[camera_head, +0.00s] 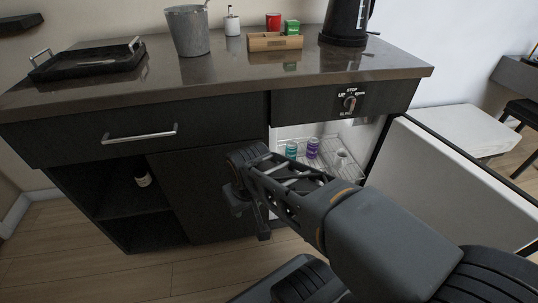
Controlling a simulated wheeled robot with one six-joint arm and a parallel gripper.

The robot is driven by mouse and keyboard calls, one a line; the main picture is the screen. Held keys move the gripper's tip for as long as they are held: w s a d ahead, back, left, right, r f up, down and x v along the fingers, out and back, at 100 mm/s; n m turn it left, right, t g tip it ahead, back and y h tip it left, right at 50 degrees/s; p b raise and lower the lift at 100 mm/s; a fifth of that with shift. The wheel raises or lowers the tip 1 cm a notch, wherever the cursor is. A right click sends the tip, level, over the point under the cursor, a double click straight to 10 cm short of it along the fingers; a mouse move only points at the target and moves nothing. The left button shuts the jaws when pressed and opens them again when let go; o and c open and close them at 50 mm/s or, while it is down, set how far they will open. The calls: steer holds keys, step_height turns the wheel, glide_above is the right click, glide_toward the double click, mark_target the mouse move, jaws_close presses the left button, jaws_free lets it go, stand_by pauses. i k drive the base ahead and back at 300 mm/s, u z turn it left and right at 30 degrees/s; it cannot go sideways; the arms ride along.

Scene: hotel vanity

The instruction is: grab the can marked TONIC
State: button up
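A mini-fridge stands open under the right half of the vanity. On its wire shelf (324,169) are a teal can (291,149) and a purple can (312,147), close together. A small whitish item (341,158) is to their right. The lettering is too small to read, so I cannot tell which can is marked TONIC. My gripper (262,228) is in front of the cabinet, left of the fridge opening and apart from the cans. I cannot make out its fingers clearly. My arm hides the lower fridge.
The open fridge door (450,185) stands at the right. The countertop (220,75) above holds a black tray (90,62), an ice bucket (187,32), a wooden box (275,42) and a kettle (346,20). A bottle (142,176) is in the left cubby.

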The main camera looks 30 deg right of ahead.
mark_target(291, 150)
steer(key=u, duration=0.55)
steer(key=i, duration=0.3)
steer(key=z, duration=1.85)
